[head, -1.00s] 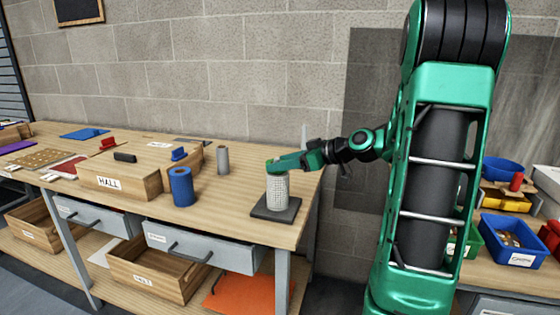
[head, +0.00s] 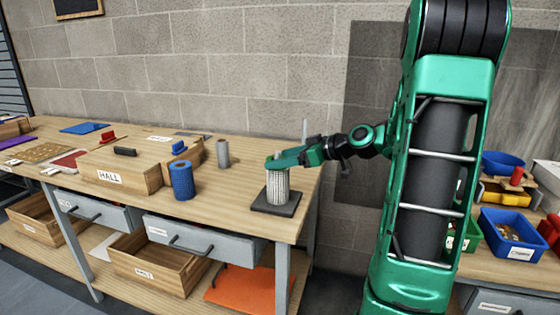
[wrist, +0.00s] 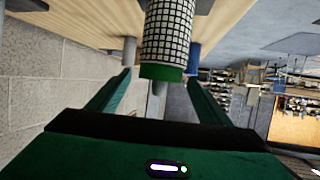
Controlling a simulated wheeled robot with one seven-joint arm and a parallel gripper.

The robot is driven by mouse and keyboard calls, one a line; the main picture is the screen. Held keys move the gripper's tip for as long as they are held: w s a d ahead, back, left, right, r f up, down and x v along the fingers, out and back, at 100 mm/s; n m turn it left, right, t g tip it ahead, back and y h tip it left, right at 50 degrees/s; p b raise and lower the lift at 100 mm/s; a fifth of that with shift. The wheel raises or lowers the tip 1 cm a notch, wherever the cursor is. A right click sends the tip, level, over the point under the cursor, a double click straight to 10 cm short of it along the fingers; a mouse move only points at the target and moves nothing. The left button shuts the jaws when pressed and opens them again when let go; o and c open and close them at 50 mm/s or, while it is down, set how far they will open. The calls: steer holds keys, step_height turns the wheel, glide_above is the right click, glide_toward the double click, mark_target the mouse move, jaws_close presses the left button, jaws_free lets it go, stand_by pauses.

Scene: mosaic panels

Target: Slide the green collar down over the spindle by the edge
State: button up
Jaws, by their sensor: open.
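The spindle (head: 277,188) is an upright, white-and-dark gridded cylinder on a dark square base (head: 272,207) at the right end of the bench. It also shows in the wrist view (wrist: 167,35). The green collar (wrist: 161,73) shows there as a green band at the cylinder's upper end. In the head view, my green fingers largely cover that end, so the collar is hard to pick out. My gripper (head: 275,160) is at the top of the spindle. In the wrist view its fingers are apart, one on each side of the green band, with visible gaps.
A blue cylinder (head: 182,180) and a grey cylinder (head: 223,154) stand left of the spindle. A wooden box marked HALL (head: 118,172) lies further left. The bench's right edge is close to the base. Bins (head: 512,236) are on another bench at the right.

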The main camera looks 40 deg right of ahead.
steer(key=v, duration=1)
steer(key=shift+s+d, duration=0.15)
steer(key=shift+s, duration=0.1)
steer(key=s+a+f+m+g+h, duration=0.35)
steer(key=s+a+f+g, duration=0.4)
steer(key=f, duration=0.25)
steer(key=s+a+f+m+g+h, duration=0.2)
steer(key=s+m, duration=0.6)
steer(key=s, duration=1)
steer(key=shift+a+f+g, duration=0.55)
steer(key=shift+f+g, duration=0.15)
steer(key=shift+g, duration=0.55)
